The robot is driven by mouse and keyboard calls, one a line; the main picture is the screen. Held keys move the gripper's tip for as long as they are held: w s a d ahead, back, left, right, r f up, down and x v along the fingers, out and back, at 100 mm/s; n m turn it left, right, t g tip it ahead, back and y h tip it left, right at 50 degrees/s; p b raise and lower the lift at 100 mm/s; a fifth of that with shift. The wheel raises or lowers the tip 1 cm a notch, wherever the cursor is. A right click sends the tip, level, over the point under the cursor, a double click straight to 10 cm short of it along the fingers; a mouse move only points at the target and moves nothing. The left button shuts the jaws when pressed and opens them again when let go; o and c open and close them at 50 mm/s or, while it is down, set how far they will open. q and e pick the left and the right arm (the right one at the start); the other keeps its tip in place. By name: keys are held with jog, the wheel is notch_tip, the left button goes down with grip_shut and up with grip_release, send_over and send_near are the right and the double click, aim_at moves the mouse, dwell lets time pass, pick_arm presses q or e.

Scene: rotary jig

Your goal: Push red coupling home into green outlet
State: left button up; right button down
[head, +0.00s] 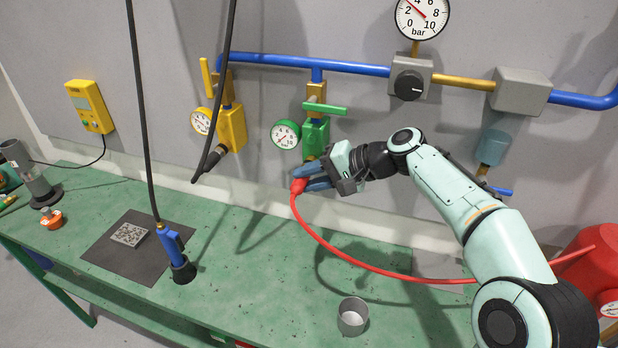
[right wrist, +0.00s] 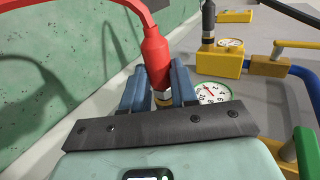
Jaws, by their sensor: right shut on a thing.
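The red coupling (head: 298,186) sits on the end of a red hose, just below the green outlet (head: 316,136) on the wall. My right gripper (head: 318,178) is shut on the coupling, its blue fingers on either side. In the right wrist view the red coupling (right wrist: 155,52) stands out beyond the fingers (right wrist: 162,88), with a brass end between them. The gripper hides the joint, so I cannot tell whether the coupling touches the outlet. The outlet has a green handle (head: 326,108) and a green-rimmed gauge (head: 285,134). My left gripper is not in view.
A yellow outlet (head: 232,127) with a black hose is to the left. The red hose (head: 370,267) curves over the green bench to the right. A blue pipe (head: 270,61) runs above.

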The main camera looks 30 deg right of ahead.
jog(key=shift+w+d, duration=0.15)
jog(key=shift+d, duration=0.1)
jog(key=c, duration=0.8)
grip_release()
jog(key=shift+w, duration=0.1)
jog(key=v, duration=1.3)
jog(key=shift+d+r+p, duration=0.15)
jog(key=shift+d+p, duration=0.05)
jog(key=shift+p, duration=0.15)
jog(key=shift+a, duration=0.1)
